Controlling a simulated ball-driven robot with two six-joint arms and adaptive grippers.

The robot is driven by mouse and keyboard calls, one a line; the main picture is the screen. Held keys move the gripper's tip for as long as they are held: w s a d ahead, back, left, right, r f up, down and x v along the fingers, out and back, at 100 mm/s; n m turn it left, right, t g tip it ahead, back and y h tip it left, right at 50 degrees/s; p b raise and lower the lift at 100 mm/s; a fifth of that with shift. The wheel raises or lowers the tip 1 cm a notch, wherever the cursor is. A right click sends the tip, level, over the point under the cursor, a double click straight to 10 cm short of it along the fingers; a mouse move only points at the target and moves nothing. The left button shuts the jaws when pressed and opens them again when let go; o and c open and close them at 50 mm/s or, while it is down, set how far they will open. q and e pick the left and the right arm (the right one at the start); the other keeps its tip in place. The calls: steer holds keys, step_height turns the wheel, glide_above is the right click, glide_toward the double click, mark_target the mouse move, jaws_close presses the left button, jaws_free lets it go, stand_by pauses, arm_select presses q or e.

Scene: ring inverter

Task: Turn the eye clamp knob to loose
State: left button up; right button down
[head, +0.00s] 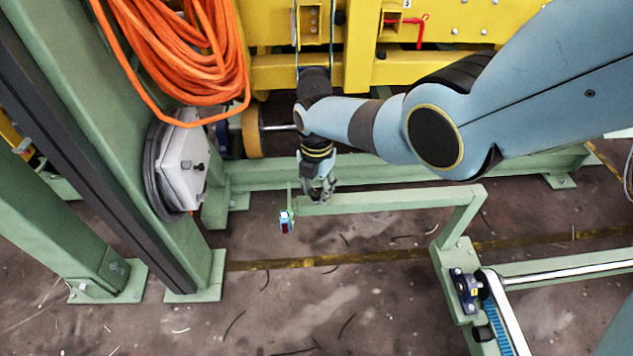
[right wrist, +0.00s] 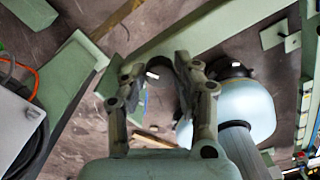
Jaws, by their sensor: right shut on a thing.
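The photo eye (head: 286,222), a small block with blue, white and red parts, hangs at the left end of a pale green rail (head: 395,202) in the head view. My right gripper (head: 320,197) reaches down to that rail end, just right of the eye. It is shut on the eye clamp knob, which is mostly hidden by the fingers. In the right wrist view, my right gripper's fingers (right wrist: 160,64) stand on both sides of a small gap with dark parts at the tips. The knob's turn position cannot be read. My left gripper is not in view.
A green post with coiled orange cable (head: 180,60) and a grey box (head: 182,165) stands at left. Yellow machinery (head: 360,40) is behind. A green frame with a blue toothed belt (head: 497,325) is at lower right. The floor below the eye is open.

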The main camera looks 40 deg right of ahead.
mark_target(317, 192)
steer(key=c, duration=1)
jaws_free()
steer(key=shift+r, duration=0.1)
step_height(317, 192, up, 12)
steer(key=shift+f, duration=0.1)
